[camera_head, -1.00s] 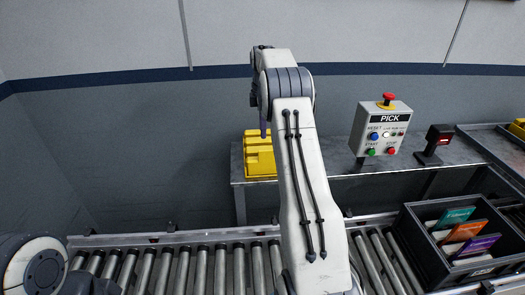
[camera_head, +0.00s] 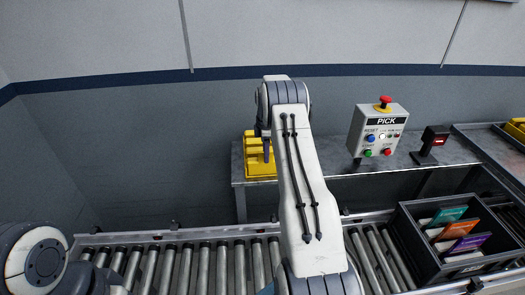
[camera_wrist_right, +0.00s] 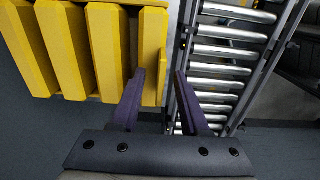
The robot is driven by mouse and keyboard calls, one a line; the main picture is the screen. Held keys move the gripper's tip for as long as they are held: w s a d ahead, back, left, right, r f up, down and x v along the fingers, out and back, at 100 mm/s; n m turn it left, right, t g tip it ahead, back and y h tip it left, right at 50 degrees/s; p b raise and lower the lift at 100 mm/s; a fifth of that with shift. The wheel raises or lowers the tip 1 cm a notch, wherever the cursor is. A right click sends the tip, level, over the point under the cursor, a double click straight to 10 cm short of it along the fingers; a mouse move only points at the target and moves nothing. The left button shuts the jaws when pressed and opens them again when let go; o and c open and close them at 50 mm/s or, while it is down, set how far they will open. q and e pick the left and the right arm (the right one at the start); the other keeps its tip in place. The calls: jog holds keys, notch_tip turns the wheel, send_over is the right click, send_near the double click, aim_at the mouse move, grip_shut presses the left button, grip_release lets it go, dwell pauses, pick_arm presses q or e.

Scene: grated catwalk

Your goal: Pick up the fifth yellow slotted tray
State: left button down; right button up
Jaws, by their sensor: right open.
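Several yellow slotted trays (camera_head: 255,165) stand close together at the left end of the grey bench in the head view, partly hidden by my right arm. In the right wrist view they form a row of yellow slabs (camera_wrist_right: 65,50) at the left. I cannot tell which is the fifth. My right gripper (camera_wrist_right: 160,74) is open with nothing held. Its left finger overlaps the rightmost yellow tray (camera_wrist_right: 150,40) in that view, and part of this tray shows between the fingers; contact cannot be told. My left gripper is out of view.
A roller conveyor (camera_head: 205,265) runs along the front, below the bench (camera_head: 330,163). A dark crate (camera_head: 437,270) with coloured cards stands on it at the right. A PICK control box (camera_head: 378,130) and a small scanner-like device (camera_head: 432,143) stand on the bench.

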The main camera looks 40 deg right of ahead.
grip_shut()
jog(key=shift+w+r, duration=0.1)
dwell(1.3)
